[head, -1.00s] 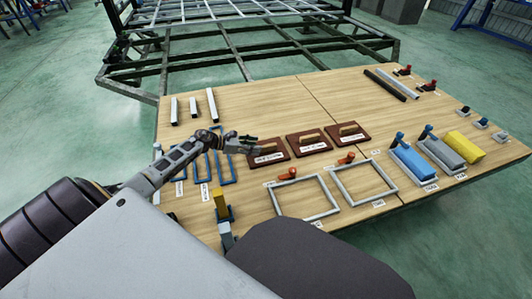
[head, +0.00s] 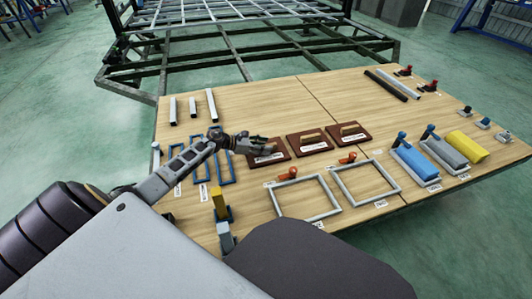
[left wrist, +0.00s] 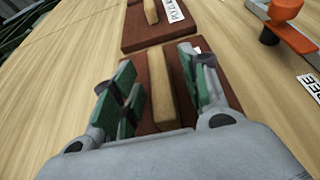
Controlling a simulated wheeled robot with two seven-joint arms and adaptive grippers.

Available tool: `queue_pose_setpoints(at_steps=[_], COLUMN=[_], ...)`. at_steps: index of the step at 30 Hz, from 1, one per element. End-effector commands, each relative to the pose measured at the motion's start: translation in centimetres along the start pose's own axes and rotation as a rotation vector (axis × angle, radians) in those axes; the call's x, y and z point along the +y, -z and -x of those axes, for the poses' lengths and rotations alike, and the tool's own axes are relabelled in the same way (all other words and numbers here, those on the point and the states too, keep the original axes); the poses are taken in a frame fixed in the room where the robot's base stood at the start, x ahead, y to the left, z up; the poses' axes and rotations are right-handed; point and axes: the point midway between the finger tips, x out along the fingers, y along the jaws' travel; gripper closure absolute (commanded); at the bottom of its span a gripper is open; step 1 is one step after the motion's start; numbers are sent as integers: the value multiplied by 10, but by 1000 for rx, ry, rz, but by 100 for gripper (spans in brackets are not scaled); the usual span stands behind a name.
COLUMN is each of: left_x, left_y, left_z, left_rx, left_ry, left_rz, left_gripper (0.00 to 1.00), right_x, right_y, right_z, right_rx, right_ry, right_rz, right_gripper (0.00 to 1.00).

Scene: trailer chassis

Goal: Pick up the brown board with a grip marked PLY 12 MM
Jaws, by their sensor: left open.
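Three brown boards with light wooden grips lie in a row on the table: left board (head: 283,151), middle board (head: 317,136) and right board (head: 358,137). Their white labels are too small to read in the head view. In the left wrist view, the label (left wrist: 174,11) on the farther board (left wrist: 133,32) starts with PLY; its number is unclear. My left gripper (head: 262,145) is over the left board. In the left wrist view its open fingers (left wrist: 157,62) stand on either side of that board's grip (left wrist: 160,92), not closed on it. The near board's label is mostly hidden. My right gripper is not in view.
Blue frames (head: 226,170) lie left of the boards. Orange-handled tools (head: 288,175) and grey square frames (head: 330,199) lie in front. Blue, grey and yellow blocks (head: 466,146) are at the right. A dark metal chassis (head: 240,68) stands beyond.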

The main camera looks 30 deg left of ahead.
Motion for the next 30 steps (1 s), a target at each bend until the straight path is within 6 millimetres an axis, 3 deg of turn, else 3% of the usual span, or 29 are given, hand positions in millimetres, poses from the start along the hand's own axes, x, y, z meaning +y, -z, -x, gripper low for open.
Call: queue_pose_setpoints(at_steps=[7,17,30], left_x=[0,0,1], left_y=[0,0,-2], left_z=[0,0,1], left_rx=[0,0,-2], left_ry=[0,0,-1], left_rz=[0,0,-1], left_gripper=[57,99,100], right_x=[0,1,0], right_y=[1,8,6], right_z=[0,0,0], right_rx=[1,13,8], right_ry=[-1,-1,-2], right_rz=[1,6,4], right_gripper=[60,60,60])
